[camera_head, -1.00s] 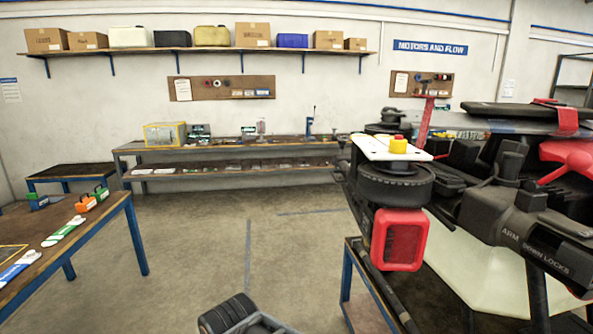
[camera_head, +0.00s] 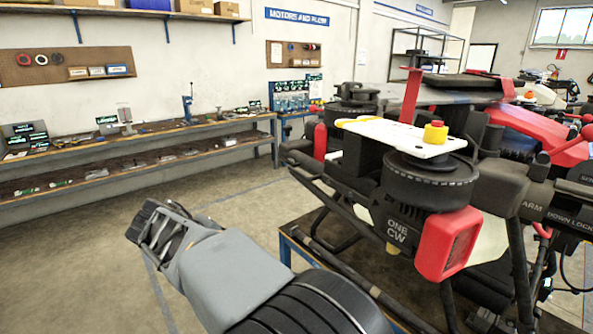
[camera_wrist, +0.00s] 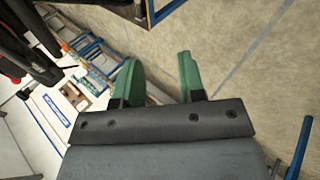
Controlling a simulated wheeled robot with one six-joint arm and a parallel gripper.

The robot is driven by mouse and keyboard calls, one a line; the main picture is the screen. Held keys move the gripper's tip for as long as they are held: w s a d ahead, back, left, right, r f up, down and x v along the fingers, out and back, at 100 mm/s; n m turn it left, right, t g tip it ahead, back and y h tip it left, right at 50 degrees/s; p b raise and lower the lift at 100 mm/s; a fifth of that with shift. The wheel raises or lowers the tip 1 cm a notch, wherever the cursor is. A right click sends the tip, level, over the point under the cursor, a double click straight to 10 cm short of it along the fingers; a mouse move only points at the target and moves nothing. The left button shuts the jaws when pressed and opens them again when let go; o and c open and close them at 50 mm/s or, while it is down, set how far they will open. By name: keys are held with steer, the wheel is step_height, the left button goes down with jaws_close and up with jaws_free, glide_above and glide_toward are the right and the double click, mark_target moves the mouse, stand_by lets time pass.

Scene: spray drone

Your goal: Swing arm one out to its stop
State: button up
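The spray drone's arm one shows in the head view, with a black motor marked "ONE CW" (camera_head: 425,185), a red lamp housing (camera_head: 448,243) at its end and a white plate (camera_head: 400,134) with a yellow knob (camera_head: 435,132) on top. A dark part marked "ARM DOWN LOCKS" (camera_head: 550,215) is right of it. My gripper (camera_wrist: 158,60) shows in the wrist view with its two green fingers apart and nothing between them. My arm reaches up from the bottom of the head view, left of arm one and apart from it.
The drone stands on a blue-legged bench (camera_head: 285,252). A long workbench (camera_head: 110,150) with small parts runs along the wall at left. Open concrete floor (camera_head: 80,260) lies between. A black skid bar (camera_head: 345,268) runs low beside the drone.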

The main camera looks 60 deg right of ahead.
mark_target(297, 173)
steer(key=d+r+m+g+h, duration=0.4)
steer(key=d+r+g+h, duration=0.2)
steer(key=d+r, duration=0.7)
steer(key=p+x, duration=0.1)
steer(key=x, duration=0.3)
steer(key=p+x, duration=0.1)
steer(key=x, duration=0.3)
steer(key=w+p+x, duration=0.1)
steer(key=x, duration=0.3)
steer(key=shift+d+f, duration=0.1)
steer(key=shift+d, duration=0.25)
steer(key=shift+x, duration=0.9)
jaws_close()
